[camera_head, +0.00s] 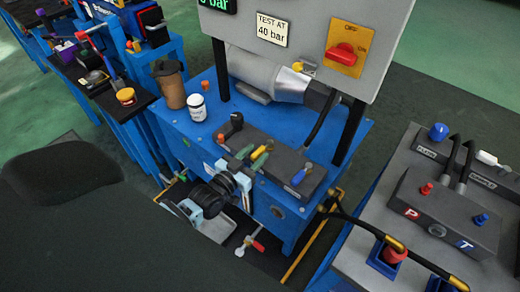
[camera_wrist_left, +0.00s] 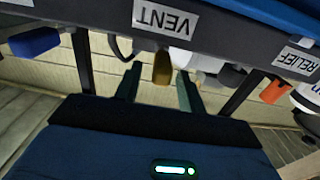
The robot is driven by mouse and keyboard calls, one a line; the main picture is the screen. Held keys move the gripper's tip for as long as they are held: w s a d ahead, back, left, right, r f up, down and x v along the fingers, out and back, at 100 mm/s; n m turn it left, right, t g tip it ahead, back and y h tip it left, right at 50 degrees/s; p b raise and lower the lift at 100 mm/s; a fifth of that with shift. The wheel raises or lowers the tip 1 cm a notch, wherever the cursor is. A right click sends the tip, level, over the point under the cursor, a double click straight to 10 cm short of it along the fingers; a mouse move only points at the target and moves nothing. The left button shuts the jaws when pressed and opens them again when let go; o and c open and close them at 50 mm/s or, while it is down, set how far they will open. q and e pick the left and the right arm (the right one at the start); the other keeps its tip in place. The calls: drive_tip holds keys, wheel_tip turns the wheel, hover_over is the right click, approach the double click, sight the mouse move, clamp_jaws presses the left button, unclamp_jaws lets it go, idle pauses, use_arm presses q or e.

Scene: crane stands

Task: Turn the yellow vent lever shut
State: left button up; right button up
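The yellow vent lever (camera_head: 259,152) sits on the front of a dark valve block (camera_head: 285,162) on the blue stand in the head view. In the left wrist view the lever (camera_wrist_left: 162,68) hangs below an upside-down "VENT" label (camera_wrist_left: 166,18). My left gripper (camera_head: 249,158) has its green fingers on either side of the lever. In the left wrist view the gripper (camera_wrist_left: 158,88) is open, with a visible gap between the lever and each finger. I cannot tell the lever's exact angle. My right gripper is not in view.
A blue lever (camera_head: 300,176) and an orange lever (camera_head: 221,138) flank the yellow one. A white jar (camera_head: 197,107) and a brown cup (camera_head: 170,85) stand behind at left. A panel with a red knob (camera_head: 342,55) rises behind. A hose console (camera_head: 430,210) stands at right.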

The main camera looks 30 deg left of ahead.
sight(262, 151)
use_arm(q)
drive_tip(key=shift+w+d, duration=0.2)
drive_tip(key=shift+w, duration=1.1)
clamp_jaws()
